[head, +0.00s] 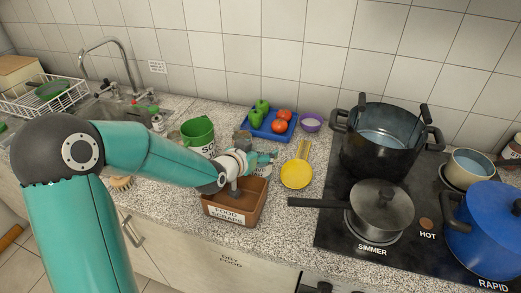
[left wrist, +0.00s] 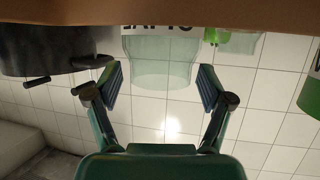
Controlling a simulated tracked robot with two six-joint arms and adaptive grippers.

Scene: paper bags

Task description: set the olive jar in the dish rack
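My left gripper (head: 268,158) is above the counter, just behind a brown bin labelled food scraps (head: 226,212). In the left wrist view its fingers (left wrist: 161,85) are spread with nothing clasped. That view is upside down, and a pale translucent jar with a white label (left wrist: 160,65) shows beyond the fingers, in line with the gap. In the head view the gripper covers most of that spot. The white wire dish rack (head: 62,103) stands at the far left, with a green dish (head: 52,90) in it. My right gripper is not seen.
A blue tray (head: 260,128) holds tomatoes and green produce. Pots crowd the right hob. The sink tap (head: 108,55) is beside the rack.

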